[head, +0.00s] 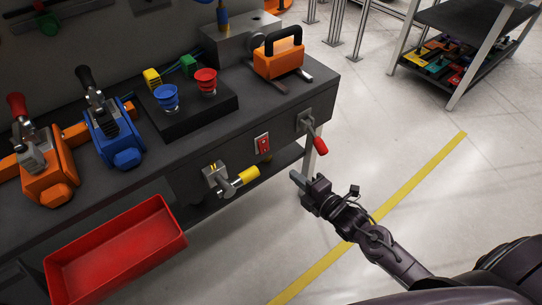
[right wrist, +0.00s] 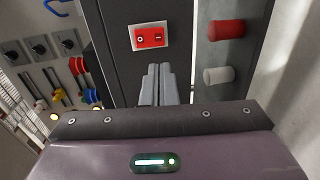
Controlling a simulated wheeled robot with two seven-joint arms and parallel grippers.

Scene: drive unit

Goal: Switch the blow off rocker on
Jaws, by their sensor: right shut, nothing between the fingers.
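The red rocker switch (head: 263,145) sits in a pale plate on the front face of the dark bench. In the right wrist view the rocker (right wrist: 149,37) shows a round mark at left and a bar mark at right. I cannot tell which side is pressed in. My right gripper (head: 298,180) is shut and empty, in front of the bench and below right of the rocker in the head view. In the right wrist view its closed fingertips (right wrist: 159,70) point toward the panel, just below the rocker and apart from it. My left gripper is not in view.
A red-handled lever (head: 318,143) is right of the rocker, and a yellow-handled valve (head: 240,179) sticks out at lower left. A red tray (head: 120,255) hangs at the front left. Clamps and two buttons stand on top.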

